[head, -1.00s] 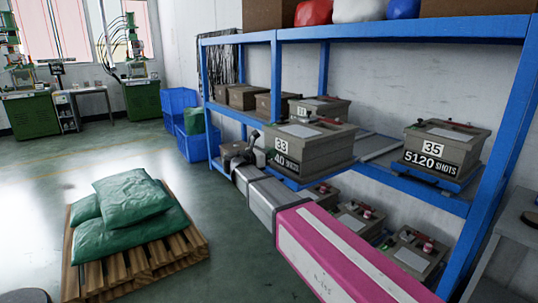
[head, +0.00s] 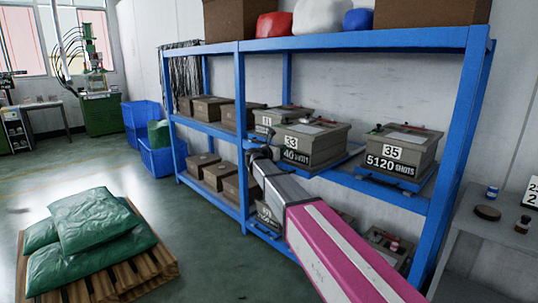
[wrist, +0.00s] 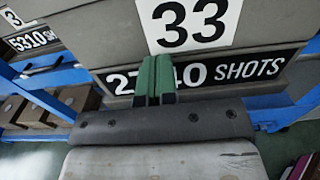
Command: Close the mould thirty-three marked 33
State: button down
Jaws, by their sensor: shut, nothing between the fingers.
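Mould 33 (head: 325,143) is a grey-brown box with a white 33 plate and a black shots plate. It sits on a blue tray on the middle shelf, left of mould 35 (head: 418,150). My gripper (head: 262,152) is at its front left in the head view. In the wrist view the green fingertips (wrist: 155,78) are shut and empty, in front of the face of mould 33 (wrist: 110,25), just below the 33 plate. They hide part of the shots number. I cannot tell whether they touch the face.
The blue rack (head: 240,110) holds more moulds and brown boxes (head: 212,108). A neighbouring mould (wrist: 30,40) marked 5310 shots shows left in the wrist view. A pallet (head: 140,270) with green sacks stands front left; the floor behind it is clear.

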jog(key=x, duration=2.1)
jog(key=shift+w+d, duration=0.25)
jog(key=shift+w, duration=0.05)
